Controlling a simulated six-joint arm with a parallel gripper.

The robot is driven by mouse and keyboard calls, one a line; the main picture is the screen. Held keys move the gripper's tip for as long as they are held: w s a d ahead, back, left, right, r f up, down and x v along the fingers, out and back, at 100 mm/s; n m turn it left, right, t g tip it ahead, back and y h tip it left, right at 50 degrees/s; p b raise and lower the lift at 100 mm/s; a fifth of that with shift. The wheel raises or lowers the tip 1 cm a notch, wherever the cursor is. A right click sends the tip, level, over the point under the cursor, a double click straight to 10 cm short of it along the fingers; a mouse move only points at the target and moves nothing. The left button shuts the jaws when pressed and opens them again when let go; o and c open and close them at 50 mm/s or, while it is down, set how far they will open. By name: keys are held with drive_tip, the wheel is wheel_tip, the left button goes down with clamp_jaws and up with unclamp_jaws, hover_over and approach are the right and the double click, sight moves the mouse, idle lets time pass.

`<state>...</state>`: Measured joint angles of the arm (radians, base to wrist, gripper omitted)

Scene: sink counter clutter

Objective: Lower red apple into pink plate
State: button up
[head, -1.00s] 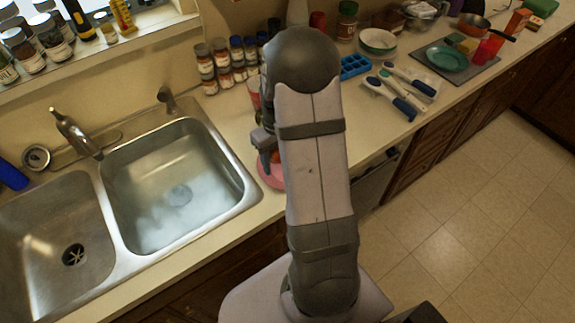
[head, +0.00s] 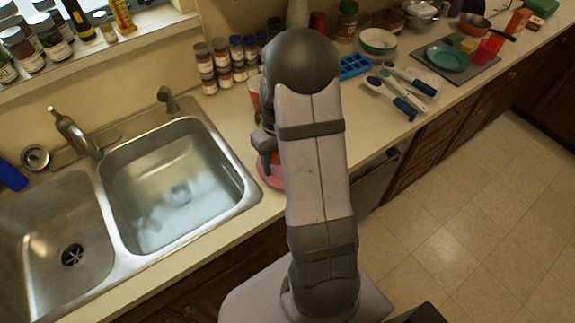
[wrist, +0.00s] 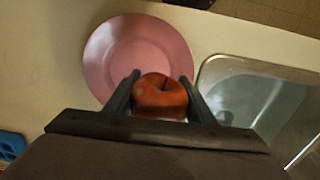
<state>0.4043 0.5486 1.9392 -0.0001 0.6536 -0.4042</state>
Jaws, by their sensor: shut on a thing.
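The red apple (wrist: 160,95) is between the two fingers of my gripper (wrist: 162,88) in the wrist view, and the gripper is shut on it. The pink plate (wrist: 112,50) lies on the counter under and beyond the apple, which overlaps the plate's near edge in this view. I cannot tell whether the apple touches the plate. In the head view, my arm hides most of the plate (head: 268,178); only its left part shows, with my gripper (head: 268,160) over it.
The sink (head: 180,180) with water in its right basin is left of the plate. Spice jars (head: 222,65) stand behind. A blue ice tray (head: 355,66) and utensils (head: 400,90) lie to the right. A pan (head: 485,26) and a teal plate (head: 447,58) are farther right.

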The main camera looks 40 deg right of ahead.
drive_tip(key=shift+f+b, duration=0.3)
drive_tip(key=shift+f, duration=0.2)
idle(0.4)
drive_tip(key=o, duration=1.2)
drive_tip(key=shift+o, duration=0.2)
drive_tip(key=shift+r, duration=0.1)
drive_tip(key=shift+r+b, duration=0.3)
drive_tip(key=shift+r, duration=0.35)
drive_tip(key=shift+r+b, duration=0.8)
drive_tip(key=shift+r, duration=2.15)
